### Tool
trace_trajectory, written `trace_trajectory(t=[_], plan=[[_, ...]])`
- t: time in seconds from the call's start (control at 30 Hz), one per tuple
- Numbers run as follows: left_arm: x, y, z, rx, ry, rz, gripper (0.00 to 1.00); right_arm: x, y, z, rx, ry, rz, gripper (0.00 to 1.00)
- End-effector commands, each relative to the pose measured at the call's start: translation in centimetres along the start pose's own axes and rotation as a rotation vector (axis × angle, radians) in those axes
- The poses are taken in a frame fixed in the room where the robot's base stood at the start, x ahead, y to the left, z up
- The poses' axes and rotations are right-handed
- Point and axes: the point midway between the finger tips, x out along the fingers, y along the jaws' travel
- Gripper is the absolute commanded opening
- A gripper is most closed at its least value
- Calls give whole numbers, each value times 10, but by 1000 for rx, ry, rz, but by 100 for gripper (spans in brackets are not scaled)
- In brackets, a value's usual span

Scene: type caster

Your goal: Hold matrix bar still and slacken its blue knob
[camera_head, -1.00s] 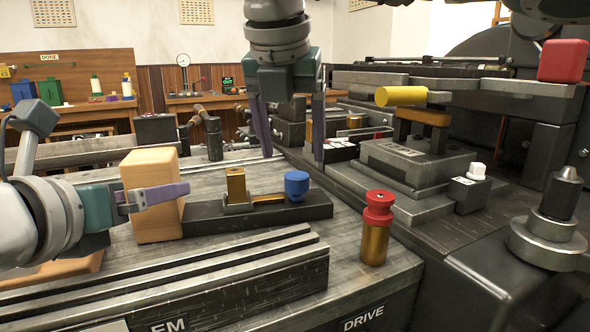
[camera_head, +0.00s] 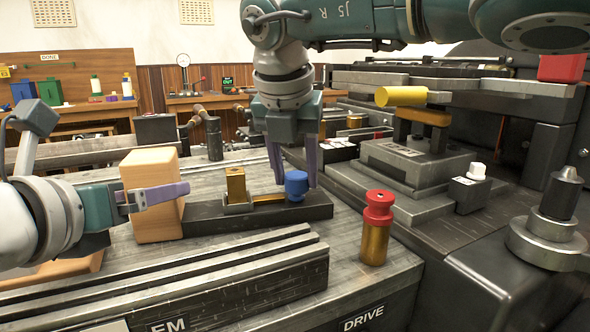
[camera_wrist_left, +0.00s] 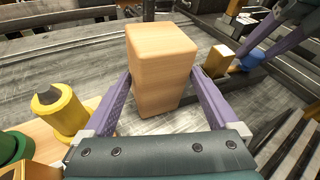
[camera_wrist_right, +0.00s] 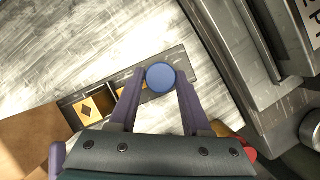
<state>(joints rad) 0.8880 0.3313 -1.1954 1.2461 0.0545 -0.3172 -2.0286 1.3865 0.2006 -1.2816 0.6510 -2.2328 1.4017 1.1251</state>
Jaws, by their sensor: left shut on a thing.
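The matrix bar (camera_head: 230,222) is a dark bar on the grey bench, with brass pieces (camera_head: 237,186) and the blue knob (camera_head: 297,184) near its right end. A tall wooden block (camera_head: 150,200) stands at its left end; I cannot tell whether they are joined. My left gripper (camera_wrist_left: 161,75) is shut on this block, one finger on each side. My right gripper (camera_head: 295,185) points down, open, its fingers either side of the blue knob. The right wrist view shows the knob (camera_wrist_right: 160,77) between the fingertips, with no clear contact.
A red-topped brass cylinder (camera_head: 377,230) stands right of the bar. A ridged metal rail (camera_head: 190,270) runs in front. Dark machinery with a yellow cylinder (camera_head: 400,96) rises at the right.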

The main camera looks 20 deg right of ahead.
Motion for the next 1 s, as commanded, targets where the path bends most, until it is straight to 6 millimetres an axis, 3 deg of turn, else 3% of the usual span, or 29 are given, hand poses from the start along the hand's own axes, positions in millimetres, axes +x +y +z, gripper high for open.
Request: trace_trajectory(t=[0.03, 0.4, 0.77, 1.0], plan=[[0, -1, -1, -6, 2, -3, 36, 0, 0, 0, 0, 0, 1, 40], [0, -1, -2, -6, 2, -4, 36, 0, 1, 0, 0, 0, 3, 0], [0, -2, -2, -6, 2, -5, 36, 0, 0, 1, -29, 0, 17, 0], [0, -2, -2, -6, 2, -6, 36, 0, -1, 1, -148, -1, 67, 0]])
